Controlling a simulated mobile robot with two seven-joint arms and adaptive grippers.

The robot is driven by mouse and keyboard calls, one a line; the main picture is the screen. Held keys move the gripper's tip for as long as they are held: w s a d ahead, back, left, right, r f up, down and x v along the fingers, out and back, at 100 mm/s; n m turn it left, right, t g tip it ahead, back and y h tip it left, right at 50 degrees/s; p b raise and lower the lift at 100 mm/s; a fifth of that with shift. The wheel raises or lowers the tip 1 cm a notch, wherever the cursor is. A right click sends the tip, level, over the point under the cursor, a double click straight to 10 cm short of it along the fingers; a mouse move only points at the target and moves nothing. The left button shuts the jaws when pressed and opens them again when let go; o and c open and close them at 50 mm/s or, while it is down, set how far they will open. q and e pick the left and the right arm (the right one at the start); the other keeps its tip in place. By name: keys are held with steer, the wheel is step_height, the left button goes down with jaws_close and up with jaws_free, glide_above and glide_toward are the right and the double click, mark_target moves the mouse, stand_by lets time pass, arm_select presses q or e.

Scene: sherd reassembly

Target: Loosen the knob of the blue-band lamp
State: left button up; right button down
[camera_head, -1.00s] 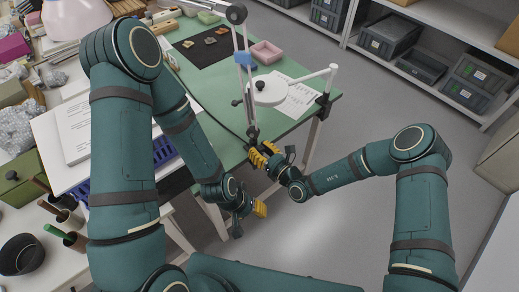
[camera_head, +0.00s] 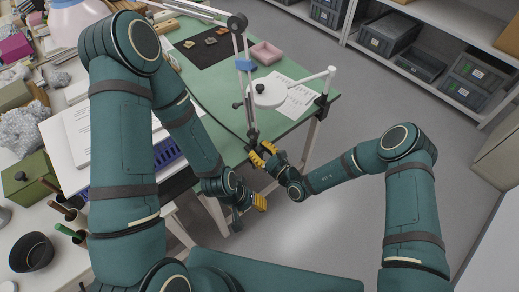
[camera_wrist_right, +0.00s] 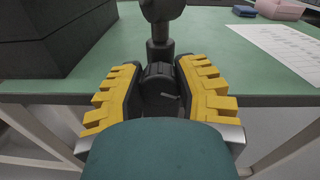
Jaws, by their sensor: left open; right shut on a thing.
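My right gripper (camera_head: 264,155) is shut on the knob, with a yellow ridged finger on each side in the right wrist view (camera_wrist_right: 163,97). My left gripper (camera_head: 252,202) is open and empty, lower and left of the right one, off the table's front edge.
A second white lamp (camera_head: 268,91) is clamped at the right table edge, close beside the banded arm. A pink tray (camera_head: 265,53), a dark mat (camera_head: 203,58) with sherds and a printed sheet (camera_head: 297,100) lie on the green table (camera_head: 213,118).

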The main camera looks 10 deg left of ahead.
steer(key=c, duration=0.6)
jaws_free()
steer(key=v, duration=1.2)
